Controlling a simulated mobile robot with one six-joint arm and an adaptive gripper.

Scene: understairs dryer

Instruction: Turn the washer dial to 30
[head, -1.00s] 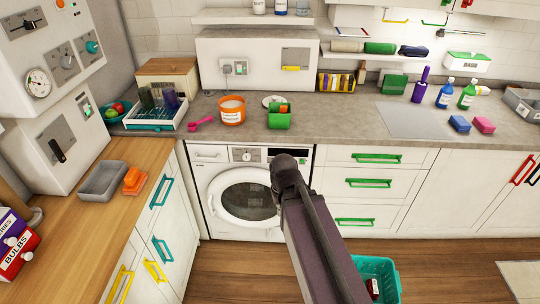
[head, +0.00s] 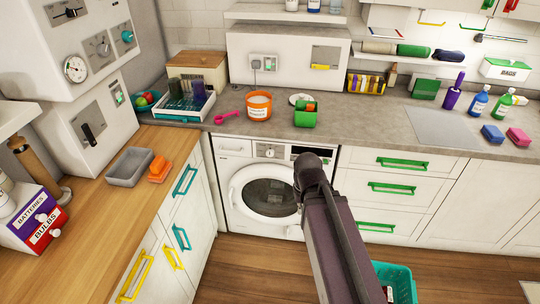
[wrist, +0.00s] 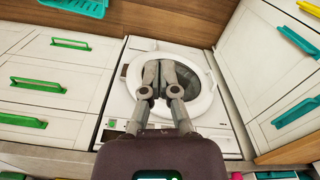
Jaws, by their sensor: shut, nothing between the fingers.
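The white washer (head: 232,203) stands under the grey worktop, its round door shut. Its dial (head: 270,152) shows as a small light knob in the middle of the top panel, left of a dark display. The dial's setting is too small to read. My arm reaches toward the right side of the washer in the head view, and its end hides my fingers there. In the wrist view my gripper (wrist: 160,68) is shut and empty, its fingers in front of the washer door (wrist: 206,98). I cannot make out the dial there; my gripper's body covers part of the panel.
Drawers with green handles (head: 392,188) stand right of the washer. A wooden counter (head: 112,205) with cupboards runs along the left. An orange tub (head: 258,107) and a green holder (head: 305,117) sit on the worktop above. A teal basket (head: 400,283) is on the floor at right.

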